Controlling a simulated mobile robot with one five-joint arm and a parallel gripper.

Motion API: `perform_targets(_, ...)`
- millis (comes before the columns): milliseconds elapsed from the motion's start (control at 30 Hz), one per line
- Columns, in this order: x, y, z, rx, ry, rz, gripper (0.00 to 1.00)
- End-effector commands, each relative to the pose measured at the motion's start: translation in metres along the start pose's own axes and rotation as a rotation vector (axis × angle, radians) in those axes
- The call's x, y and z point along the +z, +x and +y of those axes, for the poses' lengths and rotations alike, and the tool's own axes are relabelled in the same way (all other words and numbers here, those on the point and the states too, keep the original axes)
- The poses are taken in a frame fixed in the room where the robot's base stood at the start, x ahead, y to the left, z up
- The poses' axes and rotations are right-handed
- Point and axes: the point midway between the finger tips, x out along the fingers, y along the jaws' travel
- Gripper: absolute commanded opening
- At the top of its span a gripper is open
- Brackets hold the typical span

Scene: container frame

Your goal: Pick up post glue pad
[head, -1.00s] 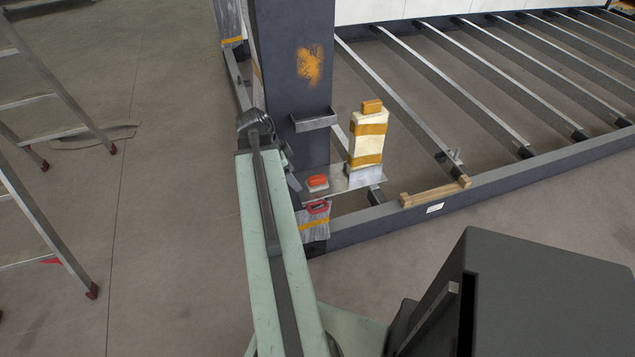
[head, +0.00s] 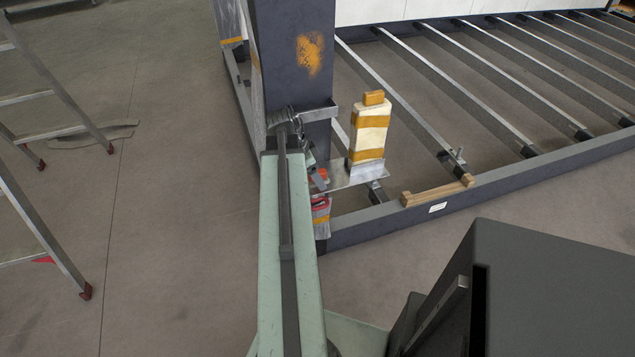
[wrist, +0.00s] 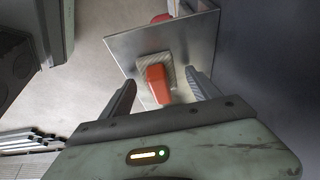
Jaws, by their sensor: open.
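In the head view the pad (head: 318,174) is mostly hidden behind my gripper (head: 314,166). In the wrist view my gripper (wrist: 160,84) is open, with one finger on each side of the pad and the orange handle between them. I see no contact; how far the fingers are above the plate I cannot tell.
A cream block with orange bands (head: 369,131) stands on the plate, right of the pad. A dark post (head: 290,70) with a small metal bracket (head: 331,112) rises behind. A red-handled item (head: 320,203) hangs below the plate. A ladder (head: 45,240) stands left on open floor.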

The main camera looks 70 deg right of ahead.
Motion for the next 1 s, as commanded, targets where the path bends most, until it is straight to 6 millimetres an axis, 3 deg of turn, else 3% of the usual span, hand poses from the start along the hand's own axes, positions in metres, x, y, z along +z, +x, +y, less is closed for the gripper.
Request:
perform_targets(100,-0.001,-0.002,0.0,0.0,0.0,0.0,0.71)
perform_targets(300,-0.001,-0.002,0.0,0.0,0.0,0.0,0.15)
perform_targets(367,-0.001,-0.002,0.0,0.0,0.0,0.0,0.04)
perform_targets(633,-0.002,-0.005,0.0,0.0,0.0,0.0,0.04)
perform_targets(833,-0.009,-0.022,0.0,0.0,0.0,0.0,0.04)
perform_targets(1000,0.028,-0.03,0.0,-0.002,-0.005,0.0,0.04)
